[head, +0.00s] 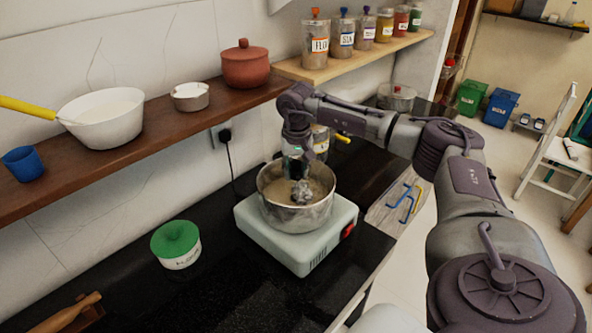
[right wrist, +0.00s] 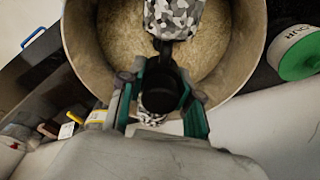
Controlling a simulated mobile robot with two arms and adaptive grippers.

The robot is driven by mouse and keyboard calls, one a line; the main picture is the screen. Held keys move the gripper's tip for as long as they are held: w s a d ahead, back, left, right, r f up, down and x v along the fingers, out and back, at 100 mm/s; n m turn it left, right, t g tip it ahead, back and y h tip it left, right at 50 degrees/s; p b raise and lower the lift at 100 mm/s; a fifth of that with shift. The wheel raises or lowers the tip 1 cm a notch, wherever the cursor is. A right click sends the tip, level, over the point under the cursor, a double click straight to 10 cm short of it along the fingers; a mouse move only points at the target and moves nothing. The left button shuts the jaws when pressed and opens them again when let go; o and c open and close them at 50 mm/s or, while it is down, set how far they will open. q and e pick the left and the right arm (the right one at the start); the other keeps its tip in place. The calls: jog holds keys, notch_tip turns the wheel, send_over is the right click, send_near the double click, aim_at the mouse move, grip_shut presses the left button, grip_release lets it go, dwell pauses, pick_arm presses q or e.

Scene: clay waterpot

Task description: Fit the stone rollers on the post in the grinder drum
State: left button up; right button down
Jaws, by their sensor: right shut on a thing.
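The grinder drum (head: 297,214) is a steel pot on a pale grinder base (head: 300,250); pale, grainy stuff covers its floor. My right gripper (head: 298,172) points down over the drum mouth. It is shut on the black middle hub of the stone rollers (head: 303,192), which are speckled grey, white and black. In the right wrist view, one roller (right wrist: 173,18) lies over the drum's inside, and part of the other shows by the fingers (right wrist: 163,100), near the rim. The post is not visible, and I cannot tell how deep the rollers sit. My left gripper is not in view.
A green-lidded tub (head: 176,245) stands on the black counter, left of the grinder. A wooden shelf (head: 150,140) behind holds a white bowl (head: 103,118) and a clay pot (head: 245,66). Clear counter lies in front of the grinder.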

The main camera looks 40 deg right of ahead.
jog(key=shift+w+f+b, duration=0.1)
jog(key=shift+f+b, duration=1.9)
jog(key=shift+f, duration=1.35)
dwell(1.1)
jog(key=c, duration=0.7)
grip_release()
jog(key=shift+c, duration=0.2)
jog(key=shift+f, duration=0.1)
jog(key=o, duration=0.5)
jog(key=shift+o, duration=0.2)
jog(key=shift+r+p, duration=5.7)
jog(key=shift+r, duration=2.05)
